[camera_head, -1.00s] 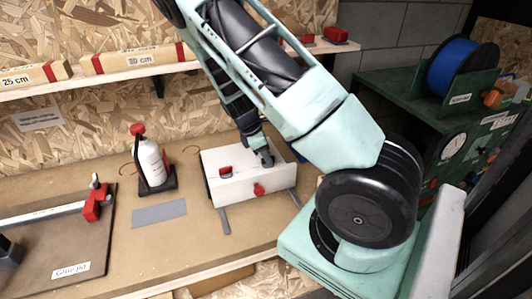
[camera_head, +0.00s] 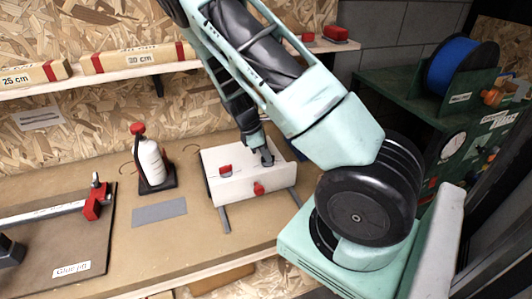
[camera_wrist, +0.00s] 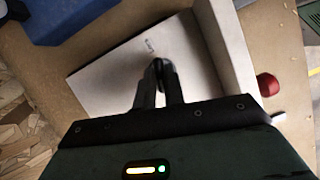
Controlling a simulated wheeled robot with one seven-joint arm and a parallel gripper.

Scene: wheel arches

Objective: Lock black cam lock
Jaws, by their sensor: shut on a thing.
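A white box-like panel assembly (camera_head: 228,190) with red knobs stands on the workbench. My gripper (camera_head: 267,158) reaches down to its top at the right side. In the wrist view the black cam lock (camera_wrist: 165,68) shows as a small dark rounded piece between my fingertips (camera_wrist: 159,78), against the white panel (camera_wrist: 105,75). The fingers are shut on it. The fingers hide most of the cam lock, and I cannot tell which way it is turned.
A red knob (camera_head: 259,188) is on the box front and another red piece (camera_head: 225,169) on its top. A white bottle with a red cap (camera_head: 151,160) stands to the left. A grey strip (camera_head: 159,212) lies in front. A shelf (camera_head: 120,72) runs behind.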

